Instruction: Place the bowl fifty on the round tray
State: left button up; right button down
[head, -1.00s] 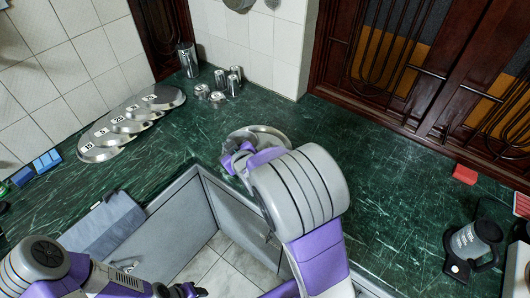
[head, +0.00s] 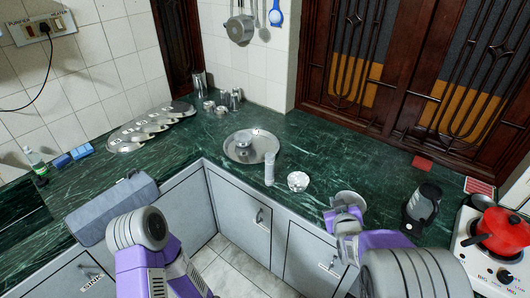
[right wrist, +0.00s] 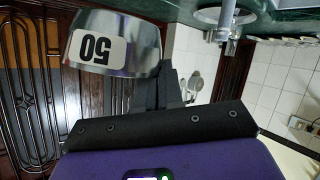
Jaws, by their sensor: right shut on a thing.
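Bowl fifty is a shiny metal bowl with a white "50" label, large in the right wrist view (right wrist: 140,50) and seen at an angle in the head view (head: 351,199). My right gripper (head: 343,212) is shut on it, over the right part of the counter. The round tray (head: 264,157) is a flat metal disc near the counter's inner corner, left of my right gripper. A small metal vessel (head: 243,139) stands on it. My left arm is at the lower left; its fingertips do not show clearly.
A clear cylinder (head: 269,169) and a white round item (head: 298,181) stand between tray and right gripper. A dark jug (head: 422,205), a red block (head: 422,162) and a stove with a red pan (head: 500,232) are at right. Overlapping numbered discs (head: 150,125) lie at left.

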aim_at(257, 155)
jog(key=u, duration=0.7)
jog(key=i, duration=0.6)
jog(key=u, duration=0.75)
jog(key=i, duration=0.95)
jog(key=z, duration=0.95)
jog(key=i, duration=0.4)
jog(key=z, duration=0.5)
